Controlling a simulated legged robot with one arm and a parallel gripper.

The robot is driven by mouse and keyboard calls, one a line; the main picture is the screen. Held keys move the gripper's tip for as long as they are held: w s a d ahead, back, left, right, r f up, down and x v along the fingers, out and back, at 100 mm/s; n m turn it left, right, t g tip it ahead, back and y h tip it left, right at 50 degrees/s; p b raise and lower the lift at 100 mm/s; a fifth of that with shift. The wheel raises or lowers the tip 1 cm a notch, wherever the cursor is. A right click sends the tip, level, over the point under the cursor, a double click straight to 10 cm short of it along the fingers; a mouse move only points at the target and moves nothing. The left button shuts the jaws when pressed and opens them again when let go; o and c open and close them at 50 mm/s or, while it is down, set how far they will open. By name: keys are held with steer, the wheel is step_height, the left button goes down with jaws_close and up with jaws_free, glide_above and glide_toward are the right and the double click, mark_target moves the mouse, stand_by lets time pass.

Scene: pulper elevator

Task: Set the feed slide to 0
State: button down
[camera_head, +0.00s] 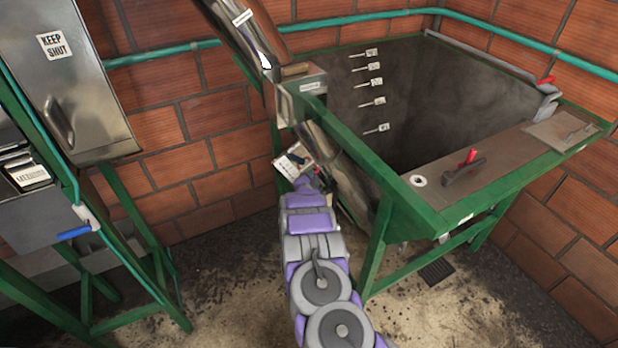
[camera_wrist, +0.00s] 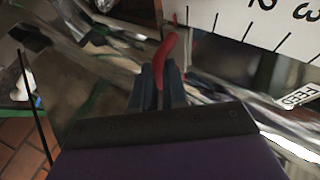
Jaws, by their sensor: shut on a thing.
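The feed slide's red handle (camera_wrist: 168,55) stands up between my gripper's dark fingers (camera_wrist: 160,85) in the wrist view. My gripper is shut on it. A white scale plate (camera_wrist: 245,22) with black ticks lies just beyond, with the numerals 2 and 3 showing at upper right. The handle is near the left end of the visible scale, left of the 2. A FEED label (camera_wrist: 298,96) is at right. In the head view my gripper (camera_head: 318,180) is at the chute's lower end, beside the white scale plate (camera_head: 294,160); the handle itself is hard to make out there.
A green-framed hopper (camera_head: 400,125) with a deep dark pit stands at right, with a red-handled lever (camera_head: 466,165) on its ledge. A metal cabinet marked KEEP SHUT (camera_head: 60,90) and a blue-handled lever (camera_head: 75,232) are at left. Green legs stand on both sides of my arm.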

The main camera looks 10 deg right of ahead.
steer(key=shift+s+d+f, duration=0.1)
steer(key=shift+s+f, duration=0.05)
steer(key=shift+f, duration=0.15)
steer(key=c, duration=1.2)
jaws_free()
steer(key=shift+o, duration=0.2)
steer(key=shift+r, duration=0.1)
steer(key=p+v, duration=0.2)
steer(key=v, duration=1.5)
steer(key=shift+p, duration=0.35)
